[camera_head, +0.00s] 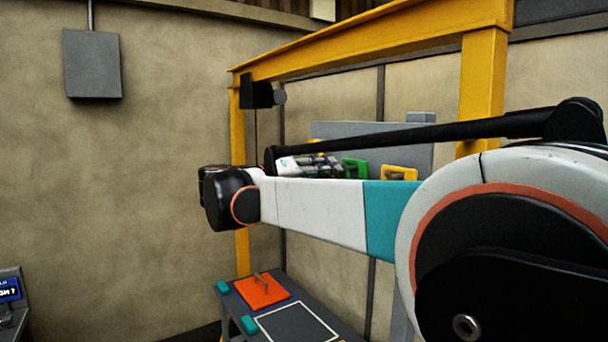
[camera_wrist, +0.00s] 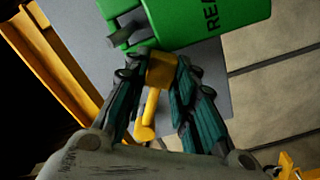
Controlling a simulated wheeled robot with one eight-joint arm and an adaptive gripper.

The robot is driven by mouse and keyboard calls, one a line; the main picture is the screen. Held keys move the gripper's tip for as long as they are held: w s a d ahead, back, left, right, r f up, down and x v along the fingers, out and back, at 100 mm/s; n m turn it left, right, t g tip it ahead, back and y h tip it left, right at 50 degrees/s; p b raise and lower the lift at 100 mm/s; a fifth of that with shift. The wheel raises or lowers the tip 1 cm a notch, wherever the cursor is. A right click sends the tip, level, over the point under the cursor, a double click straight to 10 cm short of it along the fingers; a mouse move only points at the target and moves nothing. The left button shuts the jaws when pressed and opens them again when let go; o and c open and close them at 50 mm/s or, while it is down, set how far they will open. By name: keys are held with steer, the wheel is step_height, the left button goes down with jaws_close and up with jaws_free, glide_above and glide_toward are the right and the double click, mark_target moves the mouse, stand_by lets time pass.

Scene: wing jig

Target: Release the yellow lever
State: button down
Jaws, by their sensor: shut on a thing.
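The yellow lever (camera_wrist: 158,72) shows in the wrist view between the two teal-padded fingers of my gripper (camera_wrist: 154,66). The fingers are shut on it, one on each side. A narrower yellow part (camera_wrist: 149,108) runs down from it between the fingers. The lever's upper end meets a green block (camera_wrist: 215,18) with partly cut-off lettering and a grey pin. In the head view my gripper (camera_head: 328,166) is beside the green block (camera_head: 354,169), partly hidden behind my own arm. I cannot make out the lever clearly there.
A grey panel (camera_head: 345,130) stands behind the green block. A yellow handle-like piece (camera_head: 399,172) is to the right. A yellow gantry frame (camera_head: 370,40) spans above. A low table (camera_head: 268,313) below holds an orange plate (camera_head: 262,291). The wall is close behind.

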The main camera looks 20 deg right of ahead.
steer(key=w+f+m, duration=0.1)
steer(key=w+f+m+b, duration=0.1)
steer(key=m, duration=0.1)
steer(key=shift+a+f+m, duration=0.1)
steer(key=shift+a+m, duration=0.2)
steer(key=shift+a, duration=0.05)
steer(key=c, duration=1.3)
jaws_free()
steer(key=shift+w, duration=0.1)
steer(key=v, duration=1.2)
